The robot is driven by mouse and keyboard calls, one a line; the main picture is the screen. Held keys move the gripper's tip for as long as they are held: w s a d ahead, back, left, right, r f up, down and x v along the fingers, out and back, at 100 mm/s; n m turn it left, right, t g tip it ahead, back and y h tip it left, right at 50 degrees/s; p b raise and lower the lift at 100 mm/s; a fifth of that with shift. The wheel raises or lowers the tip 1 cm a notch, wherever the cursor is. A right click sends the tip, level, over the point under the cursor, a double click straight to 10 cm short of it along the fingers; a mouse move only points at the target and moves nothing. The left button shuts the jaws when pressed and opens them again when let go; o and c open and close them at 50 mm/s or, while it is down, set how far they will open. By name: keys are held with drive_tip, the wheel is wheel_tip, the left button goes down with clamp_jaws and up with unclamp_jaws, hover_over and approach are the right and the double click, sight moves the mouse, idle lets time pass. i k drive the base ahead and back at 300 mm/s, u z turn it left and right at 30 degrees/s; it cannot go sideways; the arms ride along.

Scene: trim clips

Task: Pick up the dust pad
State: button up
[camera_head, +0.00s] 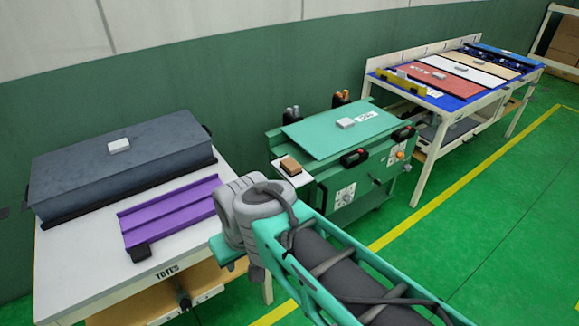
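No label marks the dust pad, and I cannot tell for certain which object it is. A small brown-orange block (290,165) lies on a white plate (304,179) at the left end of the green machine. Small pale blocks lie on other surfaces: one pale block (118,145) on the dark grey box and another pale block (345,123) on the green top. My gripper's fingers do not show.
The dark grey box (110,178) and a purple ribbed tray (180,206) share the left table (85,262). The green machine (325,143) stands mid-picture. A long bench (455,104) with coloured panels stands at right. The green floor (500,190) is open at right.

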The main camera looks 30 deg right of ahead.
sight(292, 168)
drive_tip(key=z, duration=1.75)
drive_tip(key=i, duration=0.95)
drive_tip(key=u, duration=2.3)
